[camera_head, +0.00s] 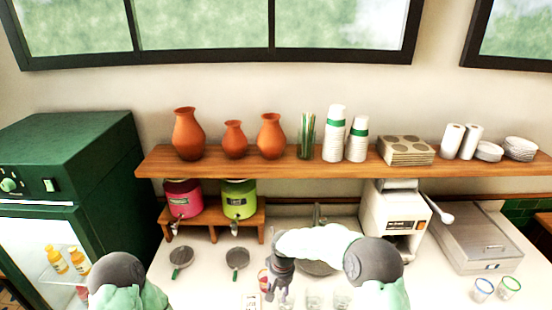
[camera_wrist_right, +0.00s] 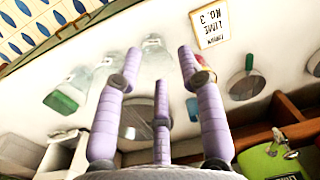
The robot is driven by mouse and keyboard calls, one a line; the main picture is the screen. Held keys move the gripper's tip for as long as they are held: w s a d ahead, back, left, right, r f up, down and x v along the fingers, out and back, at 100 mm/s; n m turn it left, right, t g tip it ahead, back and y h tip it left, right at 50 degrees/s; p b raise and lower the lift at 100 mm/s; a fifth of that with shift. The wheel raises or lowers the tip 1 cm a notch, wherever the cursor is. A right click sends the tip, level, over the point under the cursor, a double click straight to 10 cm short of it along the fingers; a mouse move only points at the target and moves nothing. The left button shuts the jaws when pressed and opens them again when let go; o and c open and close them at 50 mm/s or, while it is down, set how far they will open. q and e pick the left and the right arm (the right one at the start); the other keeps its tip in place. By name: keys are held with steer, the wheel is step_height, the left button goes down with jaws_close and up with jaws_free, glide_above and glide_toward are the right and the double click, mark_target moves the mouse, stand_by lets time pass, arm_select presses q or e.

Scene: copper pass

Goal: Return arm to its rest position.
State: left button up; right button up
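My right arm (camera_head: 318,243) reaches in from the lower right, over the white counter. Its gripper (camera_head: 276,290) points down above the counter near the front row of glasses. In the right wrist view the three purple fingers of that gripper (camera_wrist_right: 160,64) are spread apart, with nothing held between them. A clear glass (camera_wrist_right: 155,52) shows beyond the fingertips, apart from them as far as I can tell. Of my left arm (camera_head: 122,278) only an upper part shows at the lower left; its gripper is out of view.
A small sign (camera_head: 250,301) and clear glasses (camera_head: 313,298) stand near the right gripper. Behind are pink (camera_head: 183,198) and green (camera_head: 239,198) dispensers under a wooden shelf (camera_head: 290,164). A white machine (camera_head: 393,215) is to the right, a green fridge (camera_head: 75,160) to the left.

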steer(key=s+d+f+m+y+b, duration=0.1)
steer(key=s+d+f+b, duration=0.2)
steer(key=s+f+b, duration=0.6)
steer(key=s+d+f+m+y+b, duration=0.1)
steer(key=s+f+b, duration=0.7)
steer(key=f, duration=1.1)
steer(key=s+d+f+m+y+b, duration=0.1)
steer(key=s+d+f+m+b, duration=0.1)
steer(key=s+d+f+b, duration=0.3)
steer(key=s+f+b, duration=0.4)
steer(key=s+f, duration=0.3)
steer(key=f, duration=0.2)
steer(key=shift+s+m+t+b, duration=0.3)
steer(key=shift+s+t, duration=0.05)
steer(key=shift+t, duration=0.05)
